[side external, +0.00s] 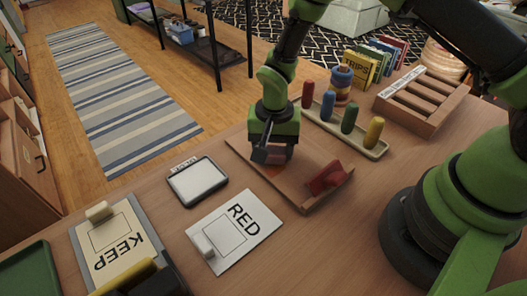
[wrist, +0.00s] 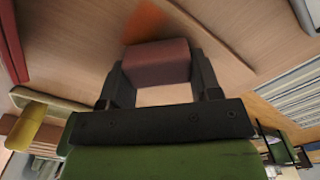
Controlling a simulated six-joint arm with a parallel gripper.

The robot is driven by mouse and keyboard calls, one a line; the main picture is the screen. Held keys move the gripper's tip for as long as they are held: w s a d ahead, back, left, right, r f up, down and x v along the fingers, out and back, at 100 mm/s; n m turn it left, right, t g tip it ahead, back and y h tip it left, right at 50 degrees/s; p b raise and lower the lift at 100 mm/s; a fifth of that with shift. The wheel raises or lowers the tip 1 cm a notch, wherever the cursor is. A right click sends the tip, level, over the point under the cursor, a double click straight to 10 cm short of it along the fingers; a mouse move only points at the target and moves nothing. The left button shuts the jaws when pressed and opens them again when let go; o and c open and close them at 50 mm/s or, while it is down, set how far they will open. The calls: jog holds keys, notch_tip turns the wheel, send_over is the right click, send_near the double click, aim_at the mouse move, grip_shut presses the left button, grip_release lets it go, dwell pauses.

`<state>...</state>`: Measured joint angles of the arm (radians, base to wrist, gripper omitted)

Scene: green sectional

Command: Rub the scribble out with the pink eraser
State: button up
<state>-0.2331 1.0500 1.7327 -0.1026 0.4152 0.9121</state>
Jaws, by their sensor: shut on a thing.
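My gripper (wrist: 156,72) is shut on the pink eraser (wrist: 158,60), a dull pink block between its two dark fingers. In the side external view my gripper (side external: 270,150) is low over the wooden board (side external: 305,203), and the eraser is mostly hidden by the fingers. An orange patch, apparently the scribble (wrist: 146,18), lies on the board just beyond the eraser in the wrist view. It shows only as a small orange bit (side external: 271,169) beside the gripper in the side external view. I cannot tell whether the eraser touches the board.
A red block (side external: 328,178) sits at the board's right end. Behind the board is a tray (side external: 376,150) of coloured pegs. A wooden rack (side external: 420,104) stands further right. A small framed tablet (side external: 197,181), a RED card (side external: 236,232) and a KEEP card (side external: 113,246) lie in front.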

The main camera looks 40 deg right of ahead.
aim_at(259, 175)
jog(key=shift+d, duration=0.5)
jog(key=shift+s+d, duration=0.1)
jog(key=shift+s, duration=0.2)
jog(key=shift+s+a, duration=0.35)
jog(key=shift+a, duration=2.75)
notch_tip(259, 175, up, 8)
jog(key=shift+r, duration=0.1)
